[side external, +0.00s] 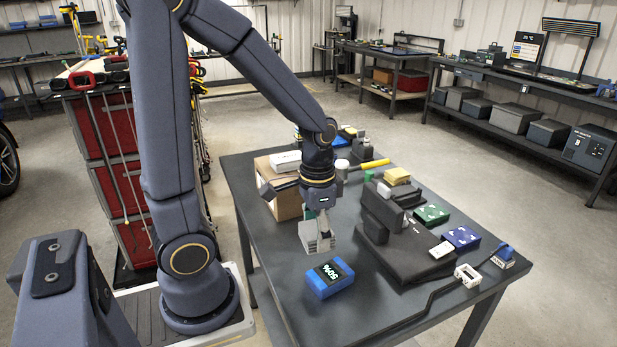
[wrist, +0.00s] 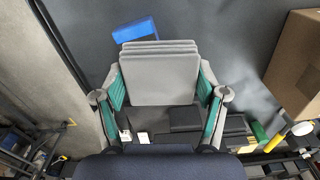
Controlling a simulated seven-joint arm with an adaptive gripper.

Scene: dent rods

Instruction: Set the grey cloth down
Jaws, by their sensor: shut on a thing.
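The grey cloth (side external: 315,237) is a folded, layered square held in my gripper (side external: 322,222). In the side external view it hangs above the dark table (side external: 290,296), apart from the top. In the wrist view the cloth (wrist: 158,75) fills the space between the two fingers of my gripper (wrist: 160,88), with the teal finger pads pressed against its left and right edges. The table directly beneath the cloth is hidden in the wrist view.
A black stepped block (side external: 395,245), green and blue boxes and a bent black rod (side external: 432,300) lie to the right. The near left tabletop is bare.

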